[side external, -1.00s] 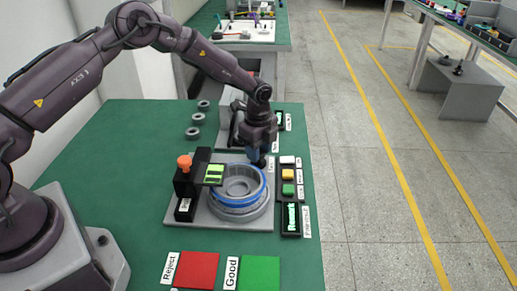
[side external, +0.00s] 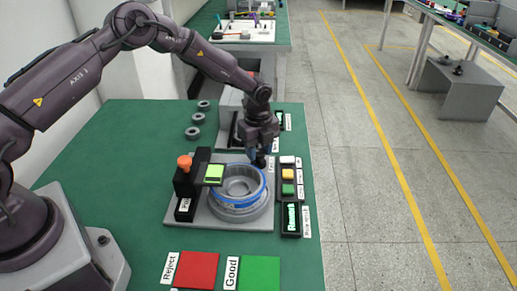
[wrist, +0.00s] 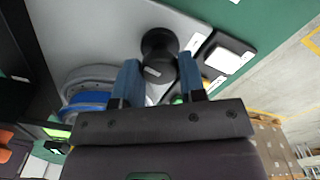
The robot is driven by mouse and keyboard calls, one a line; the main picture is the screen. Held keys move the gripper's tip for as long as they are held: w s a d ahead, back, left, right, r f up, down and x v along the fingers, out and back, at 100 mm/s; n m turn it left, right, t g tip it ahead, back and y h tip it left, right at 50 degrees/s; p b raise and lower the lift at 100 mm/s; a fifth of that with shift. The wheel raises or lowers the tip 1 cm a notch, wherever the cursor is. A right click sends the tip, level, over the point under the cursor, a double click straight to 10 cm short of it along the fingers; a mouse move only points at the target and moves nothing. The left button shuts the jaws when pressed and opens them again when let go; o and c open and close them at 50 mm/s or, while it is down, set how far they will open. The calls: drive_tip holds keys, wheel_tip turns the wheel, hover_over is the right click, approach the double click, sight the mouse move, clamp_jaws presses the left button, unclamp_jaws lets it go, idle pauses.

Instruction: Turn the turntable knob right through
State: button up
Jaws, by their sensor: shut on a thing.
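The black turntable knob (wrist: 159,52) stands upright on the grey base plate and shows between my blue fingertips in the wrist view. My gripper (wrist: 159,66) is shut on it, one finger at each side. In the side external view my gripper (side external: 258,155) points down at the back right of the turntable (side external: 240,212), and the knob (side external: 261,162) shows just below the fingers, partly hidden. The turntable carries a grey round hub part with a blue ring (side external: 236,204).
A black stand with an orange button (side external: 184,161) and a small green screen (side external: 214,173) is left of the turntable. White, yellow and green buttons (side external: 287,175) are close on the right. Red (side external: 197,270) and green (side external: 259,272) pads lie in front. Grey rings (side external: 192,132) lie behind.

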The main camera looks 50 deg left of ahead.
sight(259, 151)
drive_tip(key=shift+r, duration=0.1)
drive_tip(key=o, duration=0.9)
wheel_tip(259, 151, up, 13)
drive_tip(key=shift+f, duration=0.1)
